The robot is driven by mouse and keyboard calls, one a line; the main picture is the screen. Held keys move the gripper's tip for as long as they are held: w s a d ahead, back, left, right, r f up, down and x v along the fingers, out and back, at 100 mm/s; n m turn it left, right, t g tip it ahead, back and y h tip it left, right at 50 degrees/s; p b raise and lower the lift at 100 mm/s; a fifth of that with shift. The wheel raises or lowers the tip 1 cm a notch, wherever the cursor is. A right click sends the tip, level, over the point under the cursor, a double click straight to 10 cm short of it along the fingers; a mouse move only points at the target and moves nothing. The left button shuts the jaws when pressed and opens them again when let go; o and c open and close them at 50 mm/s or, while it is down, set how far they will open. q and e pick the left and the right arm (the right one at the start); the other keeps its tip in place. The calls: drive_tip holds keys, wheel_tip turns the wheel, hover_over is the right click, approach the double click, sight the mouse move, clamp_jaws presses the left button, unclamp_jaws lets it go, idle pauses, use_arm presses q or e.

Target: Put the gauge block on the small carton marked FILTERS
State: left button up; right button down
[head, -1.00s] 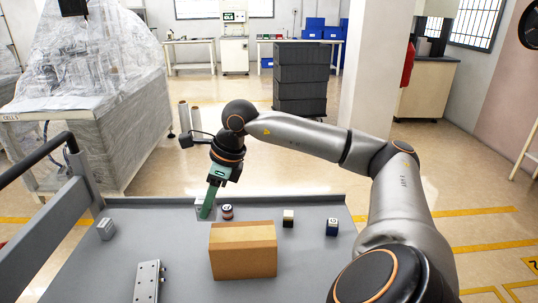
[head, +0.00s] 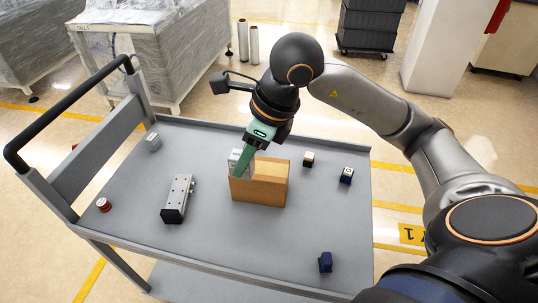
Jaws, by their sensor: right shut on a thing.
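No marking shows on the brown carton's front. My left gripper is out of view.
On the grey cart (head: 270,235) are a silver block (head: 153,141), a metal rail unit (head: 177,198), a red cylinder (head: 104,204), two small dark blocks with pale tops (head: 308,159) (head: 346,175) and a blue piece (head: 325,262). The cart's front middle is clear. A handle (head: 65,115) rises at left.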

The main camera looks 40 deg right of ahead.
drive_tip(key=w+d+f, duration=0.7)
drive_tip(key=d+f, duration=0.1)
drive_tip(key=shift+w+d, duration=0.35)
drive_tip(key=shift+w, duration=0.05)
drive_tip(key=shift+w+d+f, duration=0.35)
drive_tip(key=shift+f, duration=0.25)
drive_tip(key=shift+w+d+f, duration=0.15)
drive_tip(key=shift+f, duration=1.55)
drive_tip(key=shift+f, duration=0.2)
drive_tip(key=c, duration=0.5)
unclamp_jaws()
drive_tip(key=shift+r, duration=0.15)
